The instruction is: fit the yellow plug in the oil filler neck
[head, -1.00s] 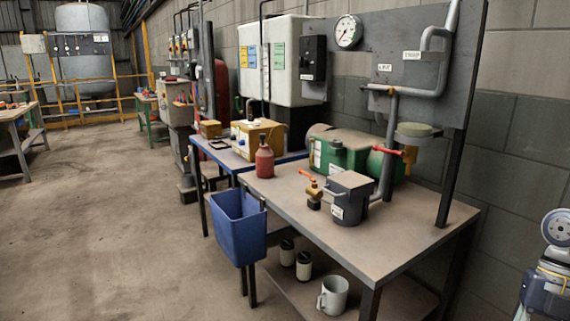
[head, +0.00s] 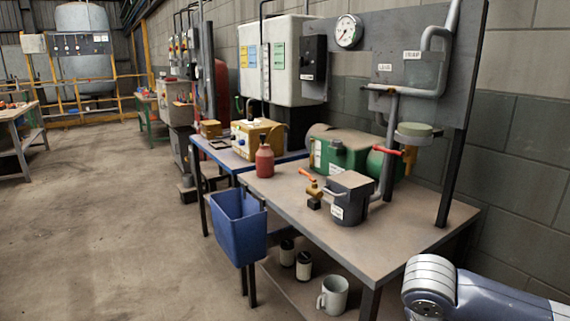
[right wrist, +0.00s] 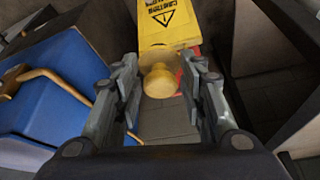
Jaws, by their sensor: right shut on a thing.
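My right gripper (right wrist: 161,88) is shut on the yellow plug (right wrist: 160,79), which shows round and dull yellow between the two fingers in the right wrist view. The plug's far side is hidden. In the head view only a link of my right arm shows at the lower right, and the gripper is out of that frame. I cannot pick out the oil filler neck for certain. A green machine (head: 346,150) with a dark box on top stands at the back of the near bench. My left gripper is in neither view.
The near bench (head: 285,205) carries a grey pot (head: 350,200), a brass valve and a red bottle (head: 264,161). A blue bin (head: 238,228) hangs at its left end. A yellow warning sign (right wrist: 170,22) and a blue surface (right wrist: 50,85) show in the right wrist view.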

